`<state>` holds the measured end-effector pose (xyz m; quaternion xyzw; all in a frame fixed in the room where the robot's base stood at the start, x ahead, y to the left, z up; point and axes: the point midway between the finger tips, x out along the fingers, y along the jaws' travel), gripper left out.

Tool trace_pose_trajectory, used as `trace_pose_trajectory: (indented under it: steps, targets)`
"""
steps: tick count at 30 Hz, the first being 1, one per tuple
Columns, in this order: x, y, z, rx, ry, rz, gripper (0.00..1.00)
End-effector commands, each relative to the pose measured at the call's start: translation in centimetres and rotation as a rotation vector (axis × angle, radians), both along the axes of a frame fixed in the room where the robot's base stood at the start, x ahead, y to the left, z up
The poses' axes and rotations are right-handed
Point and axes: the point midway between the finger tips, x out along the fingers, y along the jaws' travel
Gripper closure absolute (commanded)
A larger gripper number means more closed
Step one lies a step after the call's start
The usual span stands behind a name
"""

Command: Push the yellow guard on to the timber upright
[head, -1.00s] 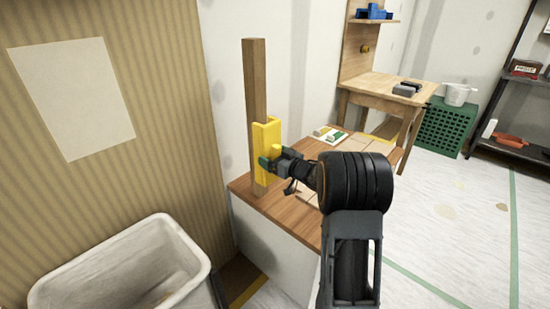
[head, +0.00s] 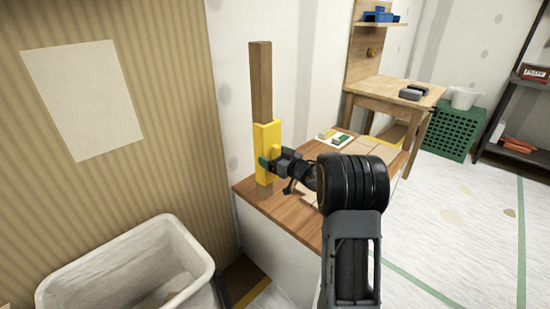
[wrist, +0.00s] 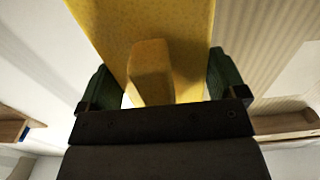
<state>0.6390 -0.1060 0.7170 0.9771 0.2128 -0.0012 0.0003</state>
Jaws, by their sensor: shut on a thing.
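The timber upright (head: 261,80) stands vertically at the left end of the wooden bench top, against the wall. The yellow guard (head: 268,138) is upright on its lower part and covers the faces I can see there; bare timber shows above it. Whether the guard is fully seated at the back is hidden. My gripper (head: 269,163) is shut on the guard's yellow grip block. In the wrist view the block (wrist: 152,72) sits between my two green fingers, with the guard's broad face (wrist: 140,25) behind it.
The bench top (head: 290,205) holds a small card with coloured pieces (head: 334,138). A white bin (head: 125,270) stands at front left, near the striped wall covering. A wooden workbench (head: 400,90) and a green crate (head: 452,128) are at the back.

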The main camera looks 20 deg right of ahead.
Motion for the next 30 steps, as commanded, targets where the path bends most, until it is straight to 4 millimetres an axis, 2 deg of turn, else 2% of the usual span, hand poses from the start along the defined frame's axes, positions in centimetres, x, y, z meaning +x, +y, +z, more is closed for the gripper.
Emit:
trace_pose_trajectory:
  steps: [11,12,14,25,30]
  targets:
    - [0.8,0.44,0.03,0.0,-0.001,0.002,0.34]
    - [0.78,0.42,0.02,0.0,-0.001,0.001,0.06]
    - [0.77,0.42,0.02,0.0,-0.001,0.001,0.0]
    - [0.7,0.34,0.01,0.0,0.0,0.0,0.0]
    - [0.06,-0.03,0.07,0.0,0.0,-0.001,0.0]
